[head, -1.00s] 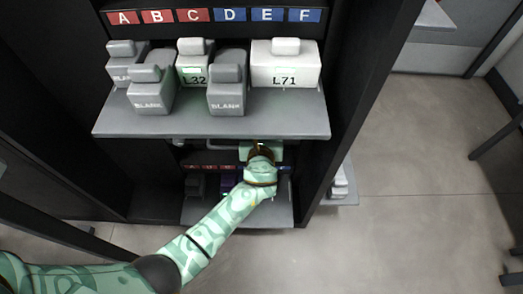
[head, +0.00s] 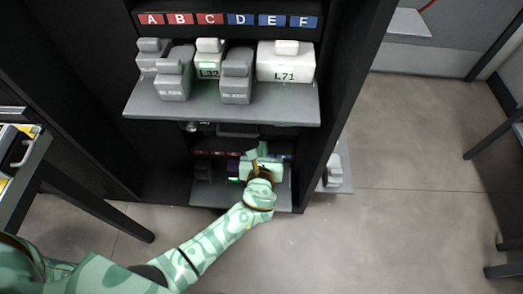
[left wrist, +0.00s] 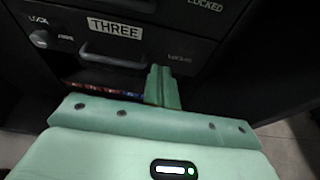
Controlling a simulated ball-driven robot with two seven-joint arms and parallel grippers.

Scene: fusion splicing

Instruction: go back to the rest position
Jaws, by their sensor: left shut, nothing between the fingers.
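My left gripper (head: 254,158) is in front of the lower shelf of the black cabinet in the head view, its arm coming in from the lower left. In the left wrist view the gripper's green fingers (left wrist: 160,88) are together with nothing between them. They point toward a dark drawer front with a label reading THREE (left wrist: 115,28). My right gripper does not show in either view.
The upper grey shelf (head: 220,108) carries several grey and white blocks, under red and blue letter labels A to F. The lower shelf (head: 275,200) holds darker blocks, partly hidden by my arm. A dark-legged table (head: 105,212) stands at left. Floor at right (head: 400,220) is clear.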

